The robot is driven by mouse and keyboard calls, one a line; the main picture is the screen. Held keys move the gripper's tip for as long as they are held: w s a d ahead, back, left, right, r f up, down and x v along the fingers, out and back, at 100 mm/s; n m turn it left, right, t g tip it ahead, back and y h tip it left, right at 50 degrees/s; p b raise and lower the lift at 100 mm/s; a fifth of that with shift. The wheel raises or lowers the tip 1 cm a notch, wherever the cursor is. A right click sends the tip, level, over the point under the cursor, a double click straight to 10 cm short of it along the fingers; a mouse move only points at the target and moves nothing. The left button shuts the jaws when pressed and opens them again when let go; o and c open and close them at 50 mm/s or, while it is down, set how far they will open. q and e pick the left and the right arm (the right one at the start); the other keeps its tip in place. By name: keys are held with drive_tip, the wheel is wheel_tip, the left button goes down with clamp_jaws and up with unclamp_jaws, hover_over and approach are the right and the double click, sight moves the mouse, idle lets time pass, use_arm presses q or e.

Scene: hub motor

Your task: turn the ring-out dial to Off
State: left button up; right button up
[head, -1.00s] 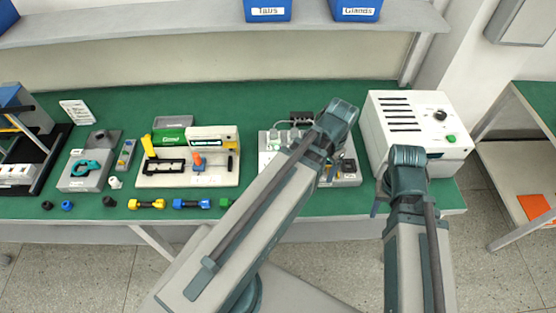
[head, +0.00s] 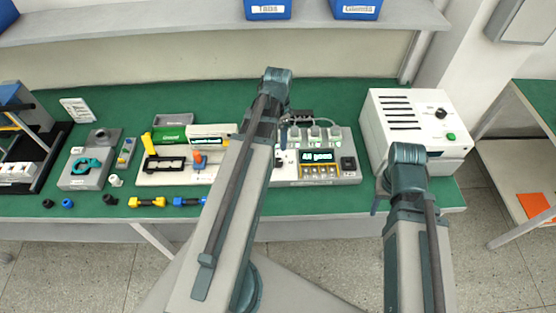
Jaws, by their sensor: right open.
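The ring-out tester (head: 315,181) is a pale box on the green bench, right of centre. My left arm covers the tester's left part. My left gripper (head: 283,134) shows only as a small dark piece by the tester's left side, its jaws unclear. My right gripper (head: 378,200) is open, mostly hidden by its wrist, in front of the white cabinet.
The white cabinet (head: 396,136) with vents, a black knob (head: 441,114) and a green button stands right of the tester. A fixture board (head: 160,180) lies to the left, with several coloured connectors along the bench's front edge. Blue bins (head: 355,10) sit on the shelf above.

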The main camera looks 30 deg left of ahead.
sight(278, 161)
use_arm(q)
wheel_tip(278, 161, down, 13)
drive_tip(key=b, duration=1.2)
drive_tip(key=shift+r, duration=0.1)
clamp_jaws()
